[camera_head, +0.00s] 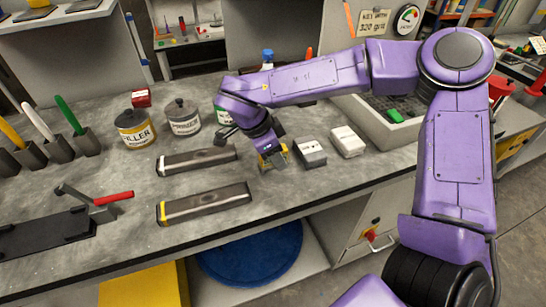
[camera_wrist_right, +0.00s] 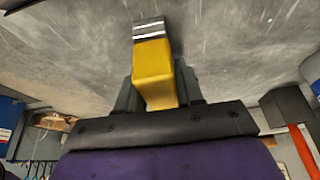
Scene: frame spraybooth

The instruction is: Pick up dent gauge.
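The dent gauge, a small yellow block with a silver, dark-striped end, shows in the wrist view (camera_wrist_right: 153,62) and in the head view (camera_head: 279,159). My right gripper (camera_head: 270,152) points down at the bench with its fingers on either side of the gauge. In the wrist view the fingers (camera_wrist_right: 157,95) lie close against both sides of the yellow body, and the silver end sticks out past them. The gauge is at or just above the bench top; I cannot tell if it touches. My left gripper is not in view.
Right of the gripper lie a dark grey block (camera_head: 311,153) and a white block (camera_head: 348,141). Left are two long metal bars (camera_head: 197,160) (camera_head: 205,204), with filler (camera_head: 135,129) and primer (camera_head: 183,118) cans behind. A red-handled clamp (camera_head: 98,204) is far left. The bench front is clear.

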